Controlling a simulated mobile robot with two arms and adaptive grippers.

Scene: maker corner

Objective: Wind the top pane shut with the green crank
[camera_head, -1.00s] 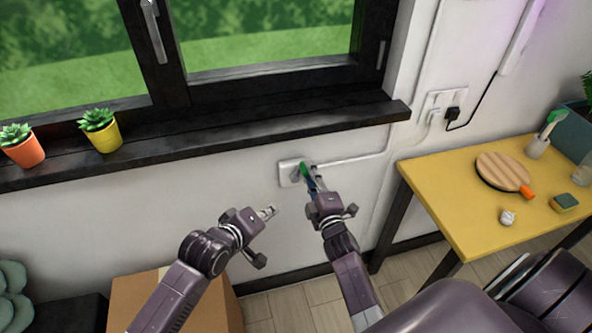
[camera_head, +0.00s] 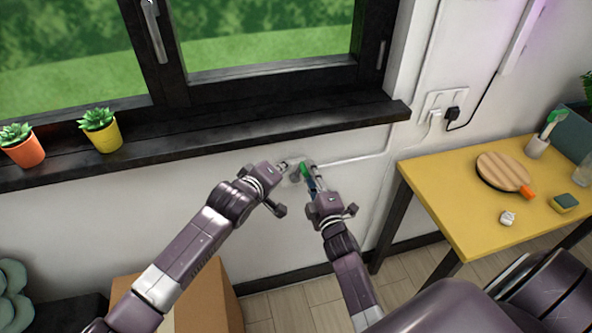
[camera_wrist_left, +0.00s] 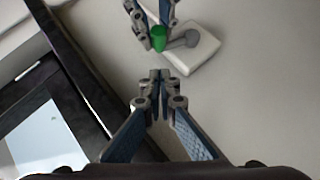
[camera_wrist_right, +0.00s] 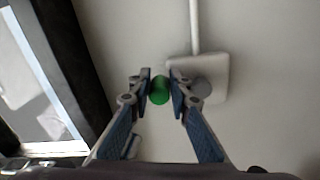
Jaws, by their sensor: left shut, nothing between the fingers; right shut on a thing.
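The green crank knob (camera_wrist_right: 159,90) sits between the fingers of my right gripper (camera_wrist_right: 160,82), which is shut on it. The knob also shows in the left wrist view (camera_wrist_left: 159,38), on a grey hub (camera_wrist_left: 190,38) on a white wall plate (camera_wrist_left: 200,52). In the head view, my right gripper (camera_head: 312,172) is at the plate below the window sill. My left gripper (camera_head: 287,164) is shut and empty, just left of the knob and apart from it. In the left wrist view its fingertips (camera_wrist_left: 159,76) point toward the plate. The top pane is not clearly in view.
The black window sill (camera_head: 200,140) runs above the plate, with potted plants (camera_head: 101,130) at its left. A yellow table (camera_head: 450,190) stands at the right. A cardboard box (camera_head: 215,295) is on the floor below my left arm. A conduit (camera_wrist_right: 195,25) runs from the plate.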

